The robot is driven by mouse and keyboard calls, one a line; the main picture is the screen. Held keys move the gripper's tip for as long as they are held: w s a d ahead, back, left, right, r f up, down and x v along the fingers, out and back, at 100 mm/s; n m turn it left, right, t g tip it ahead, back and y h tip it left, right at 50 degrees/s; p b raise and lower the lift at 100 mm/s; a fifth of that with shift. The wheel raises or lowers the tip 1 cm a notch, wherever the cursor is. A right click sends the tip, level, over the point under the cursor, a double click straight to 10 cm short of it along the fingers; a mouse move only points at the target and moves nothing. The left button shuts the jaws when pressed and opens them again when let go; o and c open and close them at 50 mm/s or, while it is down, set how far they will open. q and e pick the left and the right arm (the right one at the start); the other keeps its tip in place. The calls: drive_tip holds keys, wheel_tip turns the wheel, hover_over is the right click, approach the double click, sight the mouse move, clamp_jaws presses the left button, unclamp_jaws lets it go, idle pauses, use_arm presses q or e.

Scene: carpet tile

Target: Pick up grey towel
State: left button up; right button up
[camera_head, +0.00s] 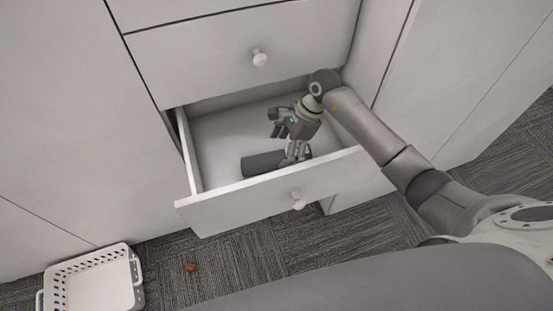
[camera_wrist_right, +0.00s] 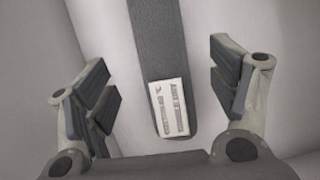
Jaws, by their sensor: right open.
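A dark grey rolled towel (camera_head: 264,163) lies on the floor of the open white drawer (camera_head: 215,156). In the right wrist view the towel (camera_wrist_right: 159,45) runs lengthwise between the fingers and has a white printed label (camera_wrist_right: 169,108) at its near end. My right gripper (camera_head: 286,143) is inside the drawer, above the towel. In the wrist view the right gripper (camera_wrist_right: 160,95) has its fingers wide apart, one on each side of the towel, with gaps between. It holds nothing. My left gripper is in neither view.
A closed drawer with a round knob (camera_head: 260,58) is above the open one. The open drawer's front (camera_head: 270,190) has a knob too. A white basket (camera_head: 92,282) stands on the carpet at lower left, with a small reddish object (camera_head: 190,267) to its right.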

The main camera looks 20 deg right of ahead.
sight(277, 155)
drive_tip(key=x, duration=0.3)
drive_tip(key=shift+a+f+p, duration=0.1)
drive_tip(key=shift+a+p, duration=0.2)
drive_tip(key=shift+a, duration=0.15)
drive_tip(key=shift+f, duration=0.45)
drive_tip(key=shift+w, duration=0.1)
drive_tip(key=c, duration=1.2)
drive_tip(key=shift+r, duration=0.1)
drive_tip(key=shift+c, duration=0.2)
